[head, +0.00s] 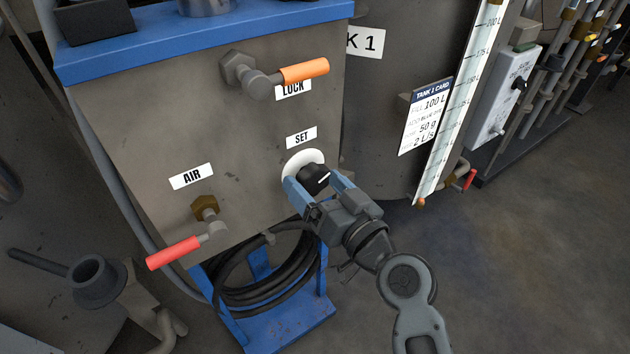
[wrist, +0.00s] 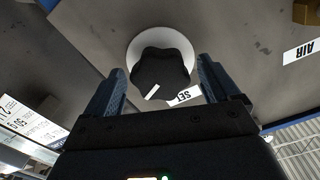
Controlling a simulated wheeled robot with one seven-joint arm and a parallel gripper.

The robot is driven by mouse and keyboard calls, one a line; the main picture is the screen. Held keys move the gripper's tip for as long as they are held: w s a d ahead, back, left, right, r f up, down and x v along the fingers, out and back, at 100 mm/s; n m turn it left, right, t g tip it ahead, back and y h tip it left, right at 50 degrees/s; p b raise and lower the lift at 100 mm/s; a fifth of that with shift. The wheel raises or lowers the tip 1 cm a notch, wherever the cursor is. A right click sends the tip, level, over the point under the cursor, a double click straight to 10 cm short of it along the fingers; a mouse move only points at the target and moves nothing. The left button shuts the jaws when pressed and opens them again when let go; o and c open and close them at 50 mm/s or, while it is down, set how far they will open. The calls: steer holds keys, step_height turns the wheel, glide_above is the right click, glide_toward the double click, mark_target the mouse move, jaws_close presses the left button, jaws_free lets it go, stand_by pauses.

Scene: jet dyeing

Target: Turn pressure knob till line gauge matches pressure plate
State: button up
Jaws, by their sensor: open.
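The pressure knob (head: 315,179) is black with a white pointer line and sits on a white round disc (head: 303,158) under the SET label (head: 301,138). In the head view its pointer slants up to the right. My gripper (head: 314,184) is at the knob with its blue fingers open on either side. In the wrist view the knob (wrist: 160,75) sits ahead of my open gripper (wrist: 161,80), and gaps show between it and both fingers. I cannot make out a line gauge or a pressure plate in either view.
An orange LOCK lever (head: 304,71) is above the knob. A red AIR lever (head: 174,252) is at lower left. A coiled black hose (head: 262,285) hangs below on the blue stand. A tank card (head: 426,118) and level scale (head: 462,100) stand to the right. Floor at right is clear.

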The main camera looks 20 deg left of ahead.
steer(key=shift+w+a, duration=0.3)
steer(key=shift+a, duration=0.1)
steer(key=c, duration=1)
